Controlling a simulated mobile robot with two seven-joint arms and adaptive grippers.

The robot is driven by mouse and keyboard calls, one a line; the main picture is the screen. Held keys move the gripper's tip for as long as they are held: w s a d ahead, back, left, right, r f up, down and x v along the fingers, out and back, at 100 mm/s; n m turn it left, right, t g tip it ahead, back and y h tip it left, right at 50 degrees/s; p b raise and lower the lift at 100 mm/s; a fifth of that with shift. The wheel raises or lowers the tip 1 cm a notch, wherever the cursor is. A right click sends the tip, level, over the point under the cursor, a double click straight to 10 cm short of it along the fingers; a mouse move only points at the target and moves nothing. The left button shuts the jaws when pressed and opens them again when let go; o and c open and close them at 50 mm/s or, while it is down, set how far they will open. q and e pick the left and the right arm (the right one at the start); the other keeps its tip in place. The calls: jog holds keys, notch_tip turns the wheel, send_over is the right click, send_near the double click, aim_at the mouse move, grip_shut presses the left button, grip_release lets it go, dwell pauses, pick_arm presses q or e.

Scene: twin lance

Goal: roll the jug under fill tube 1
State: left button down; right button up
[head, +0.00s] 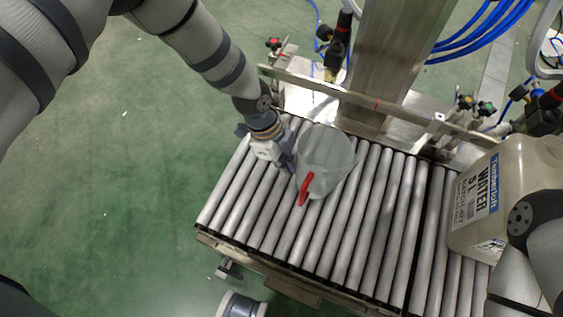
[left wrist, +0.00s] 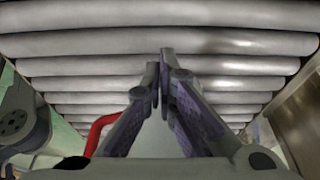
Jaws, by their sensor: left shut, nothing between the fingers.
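A grey jug-like vessel with a red handle or spout (head: 326,150) sits on the roller conveyor (head: 375,225). I cannot tell which is the task's jug. My left gripper (head: 287,163) is shut and empty, just left of the grey vessel; contact is unclear. In the left wrist view its fingertips (left wrist: 160,65) meet above the rollers, with a red curved piece (left wrist: 101,132) beside them. Valve fittings stand behind (head: 338,45) and at right (head: 545,110); no tube number is readable. My right gripper is out of view.
A metal guide rail (head: 395,108) and a thick steel post (head: 395,60) bound the conveyor's far side. Rollers between the vessel and canister are bare. Blue hoses (head: 490,35) hang at the top right. Green floor lies left, with a spool-like object (head: 242,306) at the bottom.

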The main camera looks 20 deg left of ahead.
pick_arm(q)
jog(key=d, duration=0.7)
jog(key=shift+s+d, duration=0.15)
jog(key=shift+d, duration=0.2)
